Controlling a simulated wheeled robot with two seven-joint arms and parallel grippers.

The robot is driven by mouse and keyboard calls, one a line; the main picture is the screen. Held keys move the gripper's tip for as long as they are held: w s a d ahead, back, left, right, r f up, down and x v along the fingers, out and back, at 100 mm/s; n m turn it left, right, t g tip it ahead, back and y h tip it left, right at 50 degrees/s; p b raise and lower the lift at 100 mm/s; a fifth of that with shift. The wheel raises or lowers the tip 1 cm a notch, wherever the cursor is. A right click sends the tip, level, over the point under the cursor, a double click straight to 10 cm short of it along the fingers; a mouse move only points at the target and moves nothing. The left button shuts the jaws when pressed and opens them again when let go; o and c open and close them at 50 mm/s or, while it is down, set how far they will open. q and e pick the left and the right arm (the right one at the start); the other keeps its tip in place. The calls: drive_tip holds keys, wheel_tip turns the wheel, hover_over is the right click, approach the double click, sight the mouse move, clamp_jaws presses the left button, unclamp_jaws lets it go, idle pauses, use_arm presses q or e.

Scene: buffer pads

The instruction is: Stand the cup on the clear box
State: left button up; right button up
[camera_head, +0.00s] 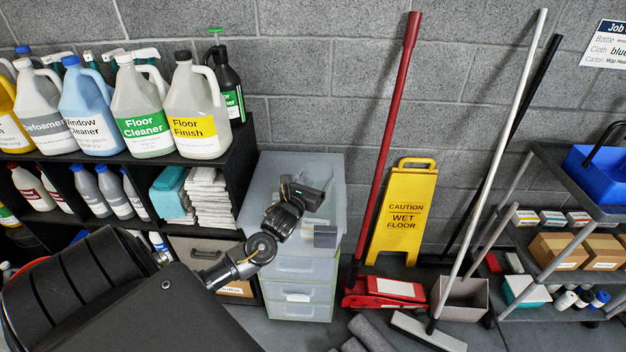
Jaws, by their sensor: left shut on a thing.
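The clear box appears to be the translucent drawer unit (292,267) standing on the floor right of the black shelf, with a pale flat top (265,172). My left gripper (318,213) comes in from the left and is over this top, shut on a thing. The cup is hard to make out; a small pale, see-through shape at the fingers is probably it, largely hidden by the gripper. Whether it touches the top cannot be told. A small grey square (325,237) shows just below the fingers. My right gripper is not in view.
The black shelf (240,150) holds several cleaner jugs and bottles, cloths and a bin. A grey cart (560,165) holds a blue bucket and cartons.

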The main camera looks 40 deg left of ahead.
use_arm(q)
drive_tip(key=shift+f, duration=0.15)
drive_tip(key=o, duration=1.1)
drive_tip(key=shift+o, duration=0.4)
drive_tip(key=shift+r, duration=0.3)
drive_tip(key=b+v, duration=0.1)
drive_tip(key=v, duration=1.1)
drive_tip(key=shift+f, duration=0.1)
